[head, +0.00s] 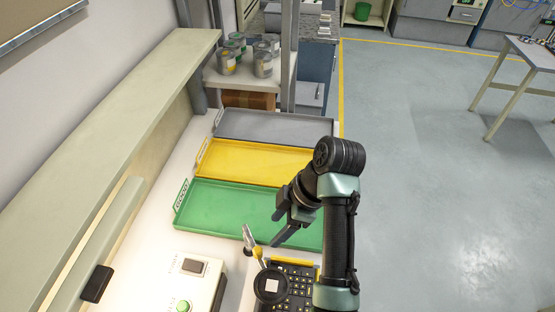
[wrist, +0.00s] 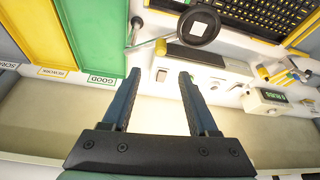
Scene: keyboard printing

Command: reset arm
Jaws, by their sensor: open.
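My gripper (head: 280,238) hangs over the near edge of the green tray in the head view, at the end of my bent arm. In the wrist view its two dark fingers (wrist: 160,58) stand wide apart with nothing between them. A black keyboard (head: 301,283) lies on the bench at the bottom of the head view, partly hidden by my arm. It also shows at the top right of the wrist view (wrist: 255,14). A round black disc with a white square (head: 271,286) stands at its left side, apart from my gripper.
Green (head: 213,207), yellow (head: 240,160) and grey (head: 270,125) trays lie in a row on the bench. A white control box (head: 190,284) stands at the lower left, beside the long shelf (head: 130,120). Several cans (head: 228,62) stand behind. Open floor (head: 440,190) is at the right.

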